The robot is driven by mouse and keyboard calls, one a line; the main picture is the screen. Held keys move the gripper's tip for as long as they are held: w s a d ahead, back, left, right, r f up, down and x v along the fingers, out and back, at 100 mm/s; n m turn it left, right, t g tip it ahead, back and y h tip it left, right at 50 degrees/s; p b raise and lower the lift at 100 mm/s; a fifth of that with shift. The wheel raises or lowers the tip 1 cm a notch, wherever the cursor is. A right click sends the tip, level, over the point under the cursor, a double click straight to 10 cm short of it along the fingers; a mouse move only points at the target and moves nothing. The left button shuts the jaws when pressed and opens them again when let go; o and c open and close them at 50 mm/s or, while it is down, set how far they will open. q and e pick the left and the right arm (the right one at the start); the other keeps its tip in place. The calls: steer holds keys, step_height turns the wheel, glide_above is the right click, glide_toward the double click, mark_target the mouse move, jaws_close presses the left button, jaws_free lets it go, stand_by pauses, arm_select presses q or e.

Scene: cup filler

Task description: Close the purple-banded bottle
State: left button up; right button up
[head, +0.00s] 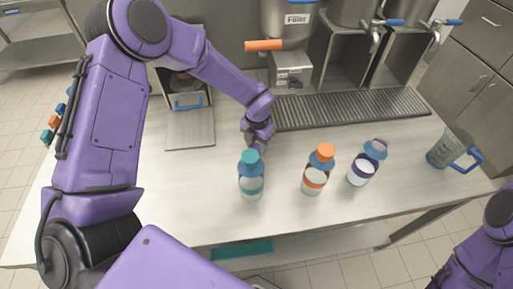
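The purple-banded bottle (361,172) stands upright on the metal counter, the rightmost of three bottles. A blue-grey lid (376,148) shows at its upper right, tilted and apparently off the mouth; I cannot tell whether it is attached. My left gripper (256,140) points down just behind the teal-capped bottle (251,185), well left of the purple-banded one. Its fingers are small and partly hidden, so their opening is unclear. My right arm is at the lower right edge, and its fingertips are not seen.
An orange-capped bottle (315,178) stands between the other two. A clear pitcher with a blue handle (449,150) is at the right. A grated drip tray (350,108) and the filler machine (292,62) are behind. The counter front (190,215) is clear.

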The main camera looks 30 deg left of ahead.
mark_target(259, 147)
arm_select(q)
steer(key=c, duration=0.5)
steer(key=shift+r, duration=0.3)
steer(key=r+b, duration=0.1)
steer(key=r, duration=0.2)
steer(key=r+b, duration=0.1)
steer(key=r, duration=0.2)
steer(key=shift+w+d, duration=0.2)
steer(key=shift+w+d+r+b, duration=0.1)
steer(key=shift+w+d+b, duration=0.85)
steer(key=shift+w+d, duration=1.1)
steer(key=shift+w+d+r+b, duration=0.1)
steer(key=shift+w+d+b, duration=1.1)
steer(key=shift+d, duration=1.4)
steer(key=shift+w+d+b, duration=0.65)
steer(key=shift+w+d, duration=1.35)
steer(key=shift+d, duration=0.35)
